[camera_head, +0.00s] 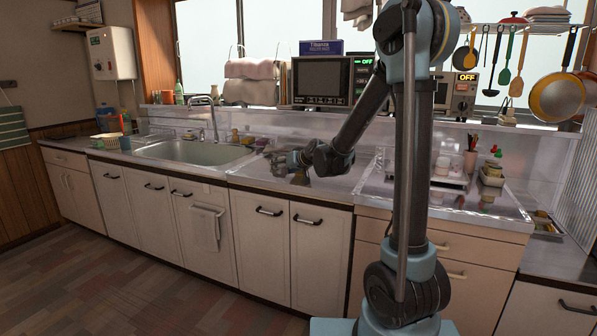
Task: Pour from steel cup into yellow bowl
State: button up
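My gripper (280,164) is low over the counter, between the sink and the right-hand worktop. It is small and dark in this view, so I cannot tell whether its fingers are open or shut.
The sink (195,152) with its faucet (212,115) lies left of the gripper. A tray with cups (450,170) stands on the right. A microwave (322,81) is on the back ledge. Pans and utensils hang at upper right. The counter front is mostly clear.

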jog(key=shift+s+a+f+n+t+b, duration=0.3)
jog(key=shift+s+f+n+b, duration=0.1)
jog(key=shift+f, duration=0.15)
jog(key=shift+s+a+f+n+t+h+b, duration=0.15)
jog(key=shift+n+t+h+b, duration=0.2)
jog(key=shift+n+b, duration=0.2)
jog(key=shift+r, duration=2.5)
